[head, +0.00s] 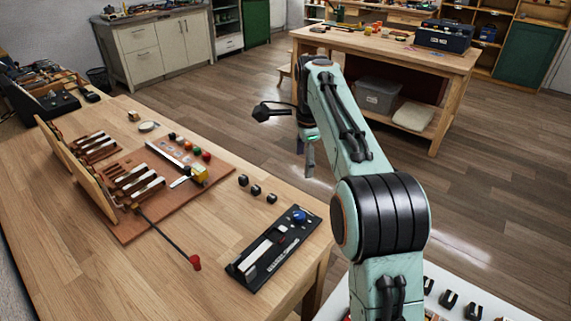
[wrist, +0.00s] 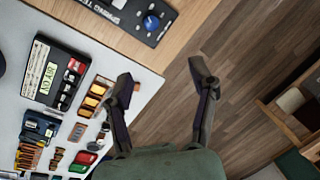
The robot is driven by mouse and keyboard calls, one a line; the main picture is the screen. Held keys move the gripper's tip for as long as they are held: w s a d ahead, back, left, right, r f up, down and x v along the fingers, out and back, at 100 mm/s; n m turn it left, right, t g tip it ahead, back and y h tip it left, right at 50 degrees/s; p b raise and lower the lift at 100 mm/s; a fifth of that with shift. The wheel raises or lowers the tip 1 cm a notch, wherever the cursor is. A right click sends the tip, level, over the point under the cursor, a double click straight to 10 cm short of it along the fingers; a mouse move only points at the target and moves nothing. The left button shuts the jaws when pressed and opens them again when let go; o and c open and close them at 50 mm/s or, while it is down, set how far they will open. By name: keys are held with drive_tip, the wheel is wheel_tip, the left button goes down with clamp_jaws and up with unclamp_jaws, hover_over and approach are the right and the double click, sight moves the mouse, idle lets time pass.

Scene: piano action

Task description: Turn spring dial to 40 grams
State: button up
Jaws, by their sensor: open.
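The spring dial (head: 299,216) is a small blue knob at the far right end of a black tester board (head: 245,268) on the wooden bench. The board also carries a white strip. In the wrist view the blue dial (wrist: 151,22) shows near the top, with a light pointer mark; its scale is too small to read. My gripper (wrist: 160,84) is open and empty, its two dark fingers spread apart. In the head view my gripper (head: 304,160) hangs in the air beyond the bench's right edge, apart from the dial and further back.
A brown board (head: 120,228) with piano-action parts, coloured knobs and a red-tipped rod (head: 195,262) lies left of the tester. Several small black blocks (head: 256,190) stand behind it. A pale tray (wrist: 70,40) holds a black case and small parts.

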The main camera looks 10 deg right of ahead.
drive_tip(key=g, duration=0.1)
hover_over(299, 215)
wheel_tip(299, 215, down, 8)
drive_tip(key=shift+g, duration=0.6)
wheel_tip(299, 215, down, 10)
drive_tip(key=shift+f, duration=0.15)
clamp_jaws()
